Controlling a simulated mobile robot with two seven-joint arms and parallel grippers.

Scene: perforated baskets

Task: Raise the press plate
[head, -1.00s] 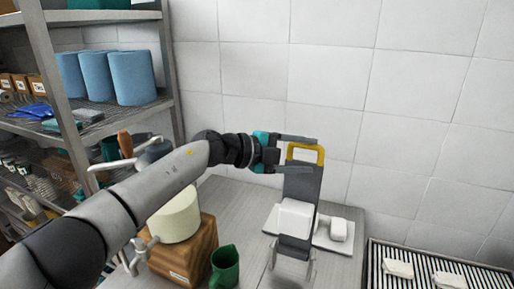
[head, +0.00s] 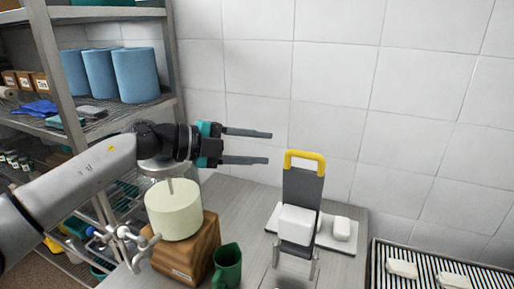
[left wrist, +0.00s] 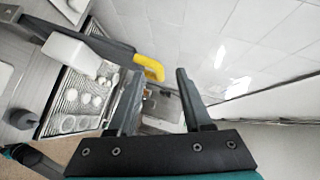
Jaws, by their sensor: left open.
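The press plate (head: 302,188) is a dark grey upright arm with a yellow handle (head: 304,154) at its top and a white block (head: 297,225) on its front. It stands raised above a white base on the metal counter. My left gripper (head: 270,147) is open and empty, to the left of the yellow handle and apart from it. In the left wrist view, the yellow handle (left wrist: 149,67) shows just beyond the left fingertip, and the gap between the fingers (left wrist: 160,75) is empty. My right gripper is not in view.
A pale cylinder (head: 174,210) sits on a wooden block (head: 187,252) left of the press, with a green mug (head: 227,266) beside it. A small white block (head: 341,229) lies right of the press. A slatted rack (head: 425,252) is at lower right. Shelves stand left.

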